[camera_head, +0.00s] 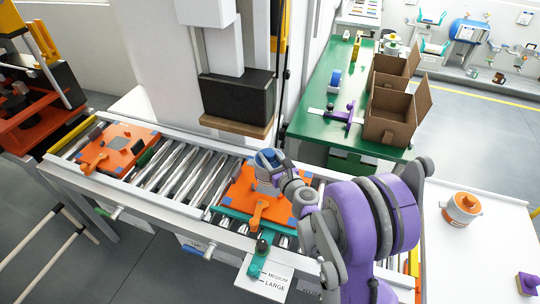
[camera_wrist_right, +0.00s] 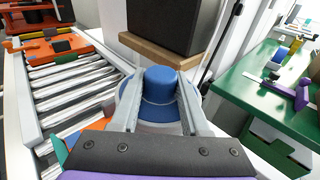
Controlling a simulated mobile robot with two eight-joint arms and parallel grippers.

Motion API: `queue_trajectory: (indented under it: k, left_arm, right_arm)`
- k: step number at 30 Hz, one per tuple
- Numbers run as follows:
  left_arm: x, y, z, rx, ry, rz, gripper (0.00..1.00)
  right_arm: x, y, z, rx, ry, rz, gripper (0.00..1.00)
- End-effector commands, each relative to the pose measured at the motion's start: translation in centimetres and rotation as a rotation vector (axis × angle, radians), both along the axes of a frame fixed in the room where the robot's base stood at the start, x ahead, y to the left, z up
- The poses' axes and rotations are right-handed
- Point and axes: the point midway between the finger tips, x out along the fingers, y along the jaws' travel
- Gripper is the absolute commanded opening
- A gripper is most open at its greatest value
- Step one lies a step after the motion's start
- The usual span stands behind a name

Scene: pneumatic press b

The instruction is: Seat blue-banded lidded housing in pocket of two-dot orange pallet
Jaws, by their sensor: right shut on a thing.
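The blue-lidded housing (camera_head: 266,158) is over the right-hand orange pallet (camera_head: 240,195) on the roller conveyor. Whether it rests in the pocket or hangs above it, I cannot tell. My right gripper (camera_head: 275,172) comes in from the right and is shut on it. In the right wrist view, the two fingers of my gripper (camera_wrist_right: 161,88) stand either side of the round blue lid knob (camera_wrist_right: 160,82), with the wider blue rim below. The pallet has blue squares and an orange clamp (camera_head: 258,212); I cannot make out its dots. My left gripper is not in view.
Another orange pallet (camera_head: 118,150) lies at the conveyor's left end. The press head (camera_head: 236,98) hangs behind the conveyor. A teal bar (camera_head: 240,222) runs along the pallet's front. An orange-lidded housing (camera_head: 462,208) stands on the white table. Cardboard boxes (camera_head: 392,125) stand on the green table.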

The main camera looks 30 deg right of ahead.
Motion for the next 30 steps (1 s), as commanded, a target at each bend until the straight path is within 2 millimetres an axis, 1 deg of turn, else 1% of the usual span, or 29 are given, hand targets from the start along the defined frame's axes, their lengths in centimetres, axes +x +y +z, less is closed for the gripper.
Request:
queue_trajectory:
  k: [1,6,12,17,30]
  left_arm:
    - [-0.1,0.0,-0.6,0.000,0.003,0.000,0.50]
    - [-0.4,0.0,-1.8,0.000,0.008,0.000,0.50]
    - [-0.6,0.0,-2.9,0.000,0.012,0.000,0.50]
    - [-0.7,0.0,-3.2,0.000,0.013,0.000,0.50]
    - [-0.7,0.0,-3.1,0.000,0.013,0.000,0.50]
  right_arm:
    - [0.0,0.0,-0.7,0.001,0.001,0.000,0.00]
    - [-0.1,0.0,-2.4,0.001,0.001,0.001,0.00]
    - [0.0,0.0,-3.8,0.002,0.000,0.000,0.00]
    - [0.0,0.0,-4.1,0.001,0.000,0.000,0.00]
    - [0.0,0.0,-4.0,0.001,-0.001,0.000,0.00]
